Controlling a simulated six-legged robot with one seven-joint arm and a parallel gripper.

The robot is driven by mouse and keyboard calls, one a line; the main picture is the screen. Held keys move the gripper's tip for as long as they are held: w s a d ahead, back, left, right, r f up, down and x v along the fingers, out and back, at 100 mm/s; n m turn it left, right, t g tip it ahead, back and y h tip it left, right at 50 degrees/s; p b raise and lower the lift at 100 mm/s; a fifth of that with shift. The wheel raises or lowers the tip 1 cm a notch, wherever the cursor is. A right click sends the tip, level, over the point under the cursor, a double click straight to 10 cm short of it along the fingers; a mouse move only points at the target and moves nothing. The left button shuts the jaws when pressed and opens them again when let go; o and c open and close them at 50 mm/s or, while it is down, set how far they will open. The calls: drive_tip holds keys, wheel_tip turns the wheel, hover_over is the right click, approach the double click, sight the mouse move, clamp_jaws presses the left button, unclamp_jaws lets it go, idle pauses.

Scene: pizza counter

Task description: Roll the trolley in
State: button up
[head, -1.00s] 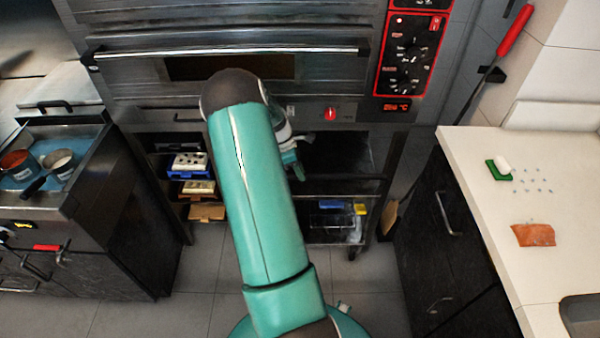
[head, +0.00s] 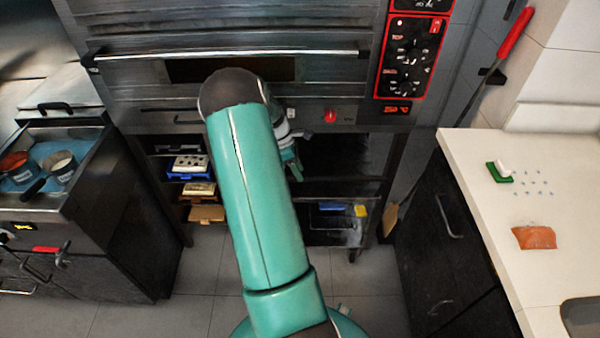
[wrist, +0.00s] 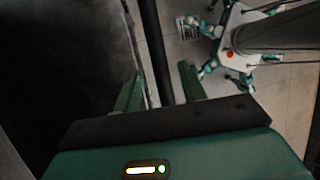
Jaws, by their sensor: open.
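The trolley is a dark wheeled rack (head: 350,188) under the oven in the head view. Its lower shelf and a caster show at the right; my arm hides much of its middle. My gripper (head: 294,162) is at its front, partly hidden behind my arm. In the wrist view my gripper (wrist: 160,82) is open, its two green fingers apart. A dark bar (wrist: 153,45) runs between the fingers in the picture. I cannot tell whether either finger touches it.
The oven (head: 230,28) with its long handle is above the trolley. A fryer unit (head: 120,215) stands at left and a white-topped counter (head: 480,150) at right. A long red-handled peel (head: 515,32) leans beside the oven. Tiled floor (head: 185,315) is clear in front.

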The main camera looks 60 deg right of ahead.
drive_tip(key=v, duration=0.5)
drive_tip(key=shift+w+r, duration=0.15)
drive_tip(key=shift+r, duration=0.15)
